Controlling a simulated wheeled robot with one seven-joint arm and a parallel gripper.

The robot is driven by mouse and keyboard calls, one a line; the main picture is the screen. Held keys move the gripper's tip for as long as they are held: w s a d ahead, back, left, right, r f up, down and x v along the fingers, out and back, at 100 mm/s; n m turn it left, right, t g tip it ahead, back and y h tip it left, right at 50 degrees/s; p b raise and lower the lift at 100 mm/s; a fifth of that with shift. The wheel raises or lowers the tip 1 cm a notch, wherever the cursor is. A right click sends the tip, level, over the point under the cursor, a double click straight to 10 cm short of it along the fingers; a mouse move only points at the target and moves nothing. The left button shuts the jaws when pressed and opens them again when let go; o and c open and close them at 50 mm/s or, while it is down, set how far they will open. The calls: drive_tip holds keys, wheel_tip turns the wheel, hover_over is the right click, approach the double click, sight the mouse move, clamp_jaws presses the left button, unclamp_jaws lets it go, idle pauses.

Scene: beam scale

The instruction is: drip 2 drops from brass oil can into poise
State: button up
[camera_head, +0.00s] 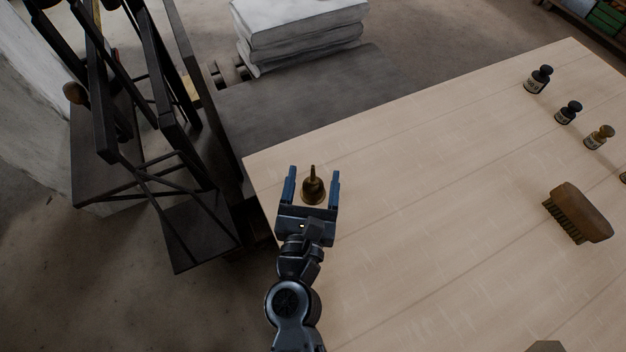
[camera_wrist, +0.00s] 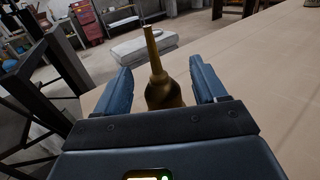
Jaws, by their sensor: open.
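The brass oil can (camera_head: 313,189) stands upright on the wooden table near its left corner, with its thin spout pointing up. My gripper (camera_head: 311,182) is open, with one blue finger on each side of the can and a gap showing at both sides. In the wrist view the can (camera_wrist: 163,90) stands between the open fingers (camera_wrist: 165,85), its lower part hidden behind the gripper body. A dark beam scale frame (camera_head: 150,130) stands left of the table. I cannot make out which part of it is the poise.
Several small bottles (camera_head: 568,112) stand at the table's far right. A wooden brush (camera_head: 580,213) lies at the right. The middle of the table (camera_head: 420,190) is clear. Stacked pale sacks (camera_head: 300,35) lie beyond the table on a grey platform (camera_head: 300,100).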

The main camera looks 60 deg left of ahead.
drive_tip(key=shift+x, duration=1.2)
drive_tip(key=shift+c, duration=0.4)
drive_tip(key=c, duration=1)
wheel_tip(320, 180, up, 10)
drive_tip(key=p, duration=0.7)
